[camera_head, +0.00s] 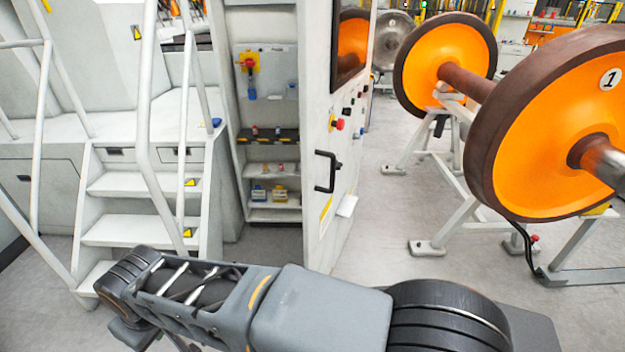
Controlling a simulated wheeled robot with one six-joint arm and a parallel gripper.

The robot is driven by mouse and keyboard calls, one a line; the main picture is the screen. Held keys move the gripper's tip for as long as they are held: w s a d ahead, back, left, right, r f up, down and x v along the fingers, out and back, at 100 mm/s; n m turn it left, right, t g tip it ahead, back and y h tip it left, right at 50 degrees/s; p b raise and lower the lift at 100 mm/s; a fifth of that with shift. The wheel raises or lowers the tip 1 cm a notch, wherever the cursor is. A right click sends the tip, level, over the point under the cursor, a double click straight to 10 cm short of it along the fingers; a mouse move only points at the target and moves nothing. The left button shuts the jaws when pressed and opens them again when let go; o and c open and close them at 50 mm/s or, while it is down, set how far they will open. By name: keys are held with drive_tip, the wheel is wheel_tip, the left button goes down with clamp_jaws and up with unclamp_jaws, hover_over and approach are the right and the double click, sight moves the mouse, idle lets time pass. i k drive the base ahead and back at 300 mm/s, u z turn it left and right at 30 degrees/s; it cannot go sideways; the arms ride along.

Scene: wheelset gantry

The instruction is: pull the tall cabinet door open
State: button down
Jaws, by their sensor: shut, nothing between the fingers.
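The tall cabinet door (312,100) is a pale grey panel in the middle of the head view. It stands swung out from the cabinet (226,150), with the shelves inside showing to its left. A black handle (327,172) is on the door's outer face. Above the handle are a red knob on yellow, small buttons and a dark screen. My arm crosses the bottom of the view, in front of and below the door, with its wrist end at lower left, apart from the handle. My gripper is not in view.
White steps (130,230) with handrails stand left of the cabinet. A large orange wheelset (550,140) rests on a grey stand (440,190) at right. The floor (385,240) between door and stand is clear. The cabinet's shelves (270,170) hold small items.

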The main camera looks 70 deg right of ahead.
sight(336, 37)
drive_tip(key=z, duration=0.6)
drive_tip(key=i, duration=1)
drive_tip(key=z, duration=0.85)
drive_tip(key=i, duration=0.2)
drive_tip(key=z, duration=0.2)
